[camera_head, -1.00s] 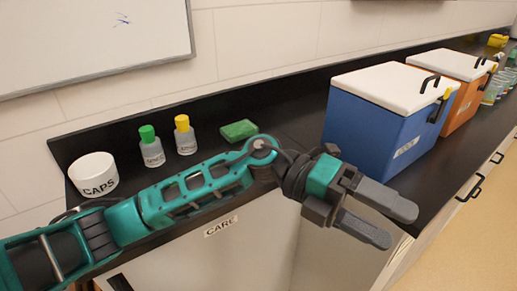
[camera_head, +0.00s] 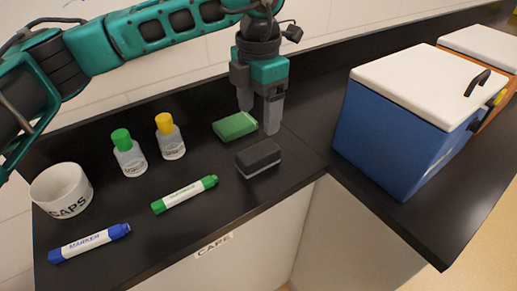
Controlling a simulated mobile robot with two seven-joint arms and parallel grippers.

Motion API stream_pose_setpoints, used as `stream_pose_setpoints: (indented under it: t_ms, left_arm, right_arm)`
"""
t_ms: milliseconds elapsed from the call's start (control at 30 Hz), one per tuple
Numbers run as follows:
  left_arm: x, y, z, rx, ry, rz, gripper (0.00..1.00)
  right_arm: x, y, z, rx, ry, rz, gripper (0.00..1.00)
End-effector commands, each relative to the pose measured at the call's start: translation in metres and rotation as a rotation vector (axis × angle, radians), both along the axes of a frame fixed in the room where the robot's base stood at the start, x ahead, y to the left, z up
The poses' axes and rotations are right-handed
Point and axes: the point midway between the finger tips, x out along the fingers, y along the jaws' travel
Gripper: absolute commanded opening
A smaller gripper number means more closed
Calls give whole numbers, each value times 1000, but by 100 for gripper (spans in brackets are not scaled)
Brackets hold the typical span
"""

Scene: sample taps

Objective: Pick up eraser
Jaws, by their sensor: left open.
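A dark eraser (camera_head: 258,159), black on top with a paler grey lower layer, lies on the black counter near its front edge. My left gripper (camera_head: 258,120) points down from above, just behind the eraser. Its two fingers are apart with nothing between them. One fingertip is close to a green box-shaped block (camera_head: 235,126), which lies behind and left of the eraser. Whether that finger touches the block, I cannot tell. My right gripper is not in view.
A green marker (camera_head: 185,194) and a blue marker (camera_head: 90,243) lie to the left. Two capped bottles, green-topped (camera_head: 129,157) and yellow-topped (camera_head: 171,141), and a white CAPS cup (camera_head: 62,192) stand behind them. A blue cooler (camera_head: 392,135) stands right; bare counter lies between.

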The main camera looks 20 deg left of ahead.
Motion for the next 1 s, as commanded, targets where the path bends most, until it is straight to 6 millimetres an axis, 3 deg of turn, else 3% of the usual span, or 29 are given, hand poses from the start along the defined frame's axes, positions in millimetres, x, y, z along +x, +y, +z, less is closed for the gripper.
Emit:
stream_pose_setpoints:
  t_ms: [200, 467, 700, 1000]
  left_arm:
    - [-1, 0, -42, -1, 4, 0, 77]
    - [-1, 0, -63, -2, 3, -1, 77]
    - [-2, 0, -98, -2, 4, -1, 77]
    - [-1, 0, -110, -3, 1, -2, 77]
  right_arm:
    - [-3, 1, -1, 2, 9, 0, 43]
    - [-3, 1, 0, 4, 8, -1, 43]
    - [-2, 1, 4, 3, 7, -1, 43]
    - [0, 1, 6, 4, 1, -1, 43]
